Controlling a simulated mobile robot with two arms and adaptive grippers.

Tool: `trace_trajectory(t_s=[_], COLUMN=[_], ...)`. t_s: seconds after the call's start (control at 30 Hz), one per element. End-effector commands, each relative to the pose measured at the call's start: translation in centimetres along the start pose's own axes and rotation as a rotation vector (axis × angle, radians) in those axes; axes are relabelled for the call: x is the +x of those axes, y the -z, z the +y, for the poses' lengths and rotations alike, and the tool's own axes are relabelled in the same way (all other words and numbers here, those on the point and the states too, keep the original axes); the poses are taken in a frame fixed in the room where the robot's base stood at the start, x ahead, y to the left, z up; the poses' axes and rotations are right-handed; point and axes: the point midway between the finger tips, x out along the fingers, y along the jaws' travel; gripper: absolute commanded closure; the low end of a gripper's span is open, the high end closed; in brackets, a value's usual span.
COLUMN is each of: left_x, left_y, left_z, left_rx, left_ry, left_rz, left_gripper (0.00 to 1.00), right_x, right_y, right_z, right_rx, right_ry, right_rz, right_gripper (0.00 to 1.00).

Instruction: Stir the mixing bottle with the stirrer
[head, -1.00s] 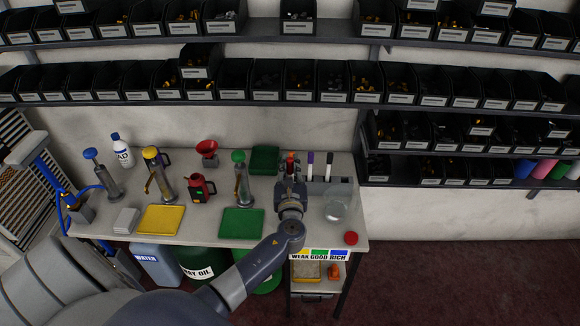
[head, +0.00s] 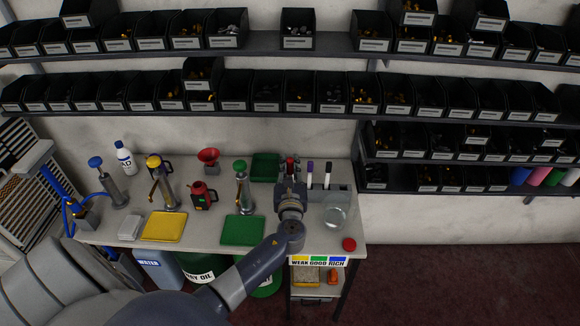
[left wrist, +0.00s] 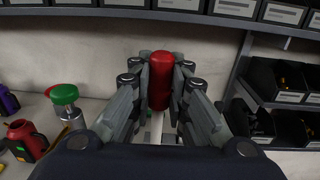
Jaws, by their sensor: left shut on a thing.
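My left gripper (head: 290,168) is over the back right part of the table, left of the marker holder. It is shut on a red-handled tool, likely the stirrer (left wrist: 161,82), whose red handle stands upright between the fingers in the left wrist view. A pale shaft (left wrist: 156,128) shows below the handle; its lower end is hidden. The clear glass mixing bottle (head: 336,213) stands on the table at the right, apart from the gripper. A red cap (head: 349,244) lies in front of it. My right gripper is not in view.
A grey holder (head: 328,192) with markers stands behind the bottle. Left of the arm are a green tray (head: 243,229), pump bottles and a red can (head: 202,195). Shelves of black bins (head: 265,92) run above the table.

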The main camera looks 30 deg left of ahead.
Motion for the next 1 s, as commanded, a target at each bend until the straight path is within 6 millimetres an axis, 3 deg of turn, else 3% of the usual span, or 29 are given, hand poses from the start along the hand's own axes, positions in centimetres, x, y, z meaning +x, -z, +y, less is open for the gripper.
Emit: trace_trajectory(t_s=[0.43,0.7,1.0], left_x=[0.0,0.0,0.0], left_y=[-0.2,-2.8,-4.0], left_z=[0.0,0.0,0.0], left_rx=[0.0,0.0,0.0], left_ry=[0.0,0.0,0.0], left_rz=[0.0,-0.001,0.0], left_gripper=[0.99,0.99,0.99], right_x=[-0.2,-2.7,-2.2], right_y=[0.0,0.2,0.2], right_z=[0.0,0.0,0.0], right_rx=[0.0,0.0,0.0], right_ry=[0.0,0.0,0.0], right_rz=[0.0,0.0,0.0], right_gripper=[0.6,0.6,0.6])
